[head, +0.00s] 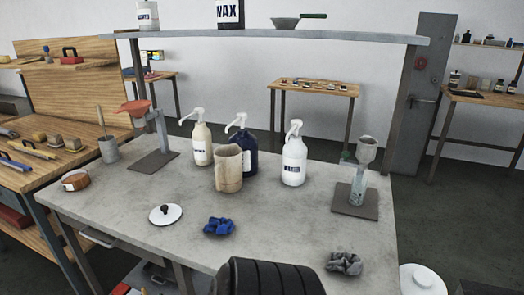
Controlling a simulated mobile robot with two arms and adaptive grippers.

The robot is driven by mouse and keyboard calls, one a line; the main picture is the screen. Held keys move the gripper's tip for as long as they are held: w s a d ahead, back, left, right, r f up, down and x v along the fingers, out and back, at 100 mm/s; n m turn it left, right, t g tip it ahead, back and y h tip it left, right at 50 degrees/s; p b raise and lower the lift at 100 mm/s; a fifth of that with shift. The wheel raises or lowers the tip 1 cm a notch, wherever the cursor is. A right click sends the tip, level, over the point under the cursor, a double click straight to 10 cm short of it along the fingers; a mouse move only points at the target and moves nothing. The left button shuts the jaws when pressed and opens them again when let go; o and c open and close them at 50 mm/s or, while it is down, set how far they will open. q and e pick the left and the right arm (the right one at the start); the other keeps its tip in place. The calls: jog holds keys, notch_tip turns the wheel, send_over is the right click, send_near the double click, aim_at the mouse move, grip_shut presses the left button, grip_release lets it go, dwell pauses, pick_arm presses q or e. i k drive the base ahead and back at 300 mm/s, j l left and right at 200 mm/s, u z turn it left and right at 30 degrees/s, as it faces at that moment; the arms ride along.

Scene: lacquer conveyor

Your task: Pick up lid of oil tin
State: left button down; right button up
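A round white lid with a black knob (166,214) lies flat on the grey table (120,205), near its front left part. I cannot tell from this view whether it belongs to the oil tin. No tin is clearly marked as oil. A low copper-coloured round tin with a pale label (75,181) stands at the table's left edge. A tan cylindrical container (228,170) stands mid-table. Neither of my grippers shows in the head view. A black ribbed part covers the bottom centre of the picture.
Several pump bottles (294,160) stand behind the tan container. A blue cloth (219,227) lies right of the lid, a grey cloth (344,263) at front right. Funnel stands (356,195) are at both sides. An overhead shelf (270,35) spans the back.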

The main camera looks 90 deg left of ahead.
aim_at(163, 215)
jog(key=u, duration=4.1)
